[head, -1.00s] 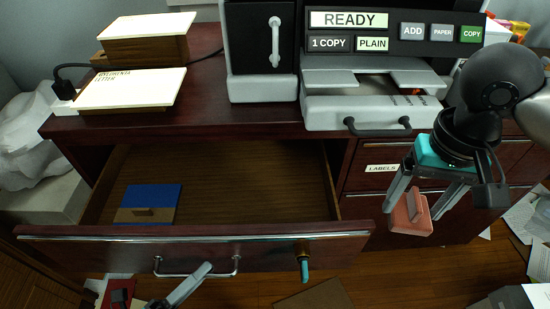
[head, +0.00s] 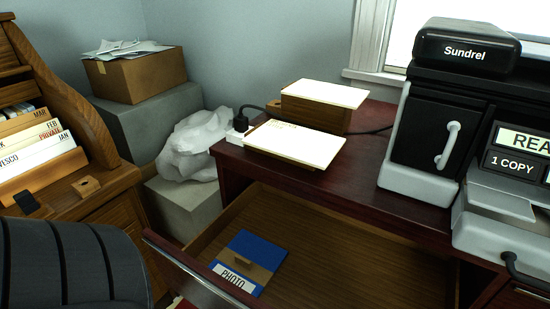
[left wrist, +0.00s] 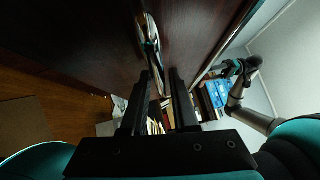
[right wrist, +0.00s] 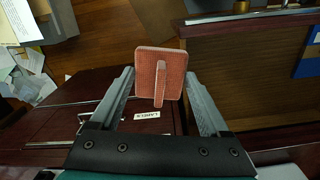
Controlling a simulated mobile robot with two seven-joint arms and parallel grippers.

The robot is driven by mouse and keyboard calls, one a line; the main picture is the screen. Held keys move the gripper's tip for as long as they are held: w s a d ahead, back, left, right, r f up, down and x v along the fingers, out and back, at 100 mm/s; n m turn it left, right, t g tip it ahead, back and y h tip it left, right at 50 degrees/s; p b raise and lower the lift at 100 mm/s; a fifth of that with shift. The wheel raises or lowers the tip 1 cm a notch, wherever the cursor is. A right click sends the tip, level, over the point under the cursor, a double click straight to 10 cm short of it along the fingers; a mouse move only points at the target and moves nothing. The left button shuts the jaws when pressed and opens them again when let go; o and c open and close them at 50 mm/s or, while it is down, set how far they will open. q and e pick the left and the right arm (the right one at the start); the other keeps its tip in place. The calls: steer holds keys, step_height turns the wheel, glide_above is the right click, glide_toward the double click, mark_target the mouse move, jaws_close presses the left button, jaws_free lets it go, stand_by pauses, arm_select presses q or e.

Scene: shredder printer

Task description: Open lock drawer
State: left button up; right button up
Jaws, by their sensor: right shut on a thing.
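The top left drawer of the dark red desk stands pulled out in the head view; its front edge (head: 200,284) shows at the bottom. A blue item marked PHOTO (head: 245,262) lies inside. In the left wrist view, the drawer's metal handle (left wrist: 152,45) is just ahead of my left gripper (left wrist: 158,82), whose fingers are apart. Whether they touch the handle I cannot tell. My right gripper (right wrist: 160,85) is shut on a salmon-pink block (right wrist: 160,72) with a raised ridge, held in the air before the desk. Neither gripper shows in the head view.
A LABELS drawer (right wrist: 147,115) is shut. Two paper-topped wooden trays, the nearer one (head: 295,145), and a black-and-grey copier (head: 437,140) stand on the desk. A chair (head: 70,262) and a wooden file desk (head: 60,160) are at left. A cardboard box (head: 137,75) sits behind.

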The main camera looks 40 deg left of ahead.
arm_select(q)
steer(key=shift+o, duration=1)
arm_select(e)
steer(key=shift+f, duration=0.2)
arm_select(q)
steer(key=v, duration=1.2)
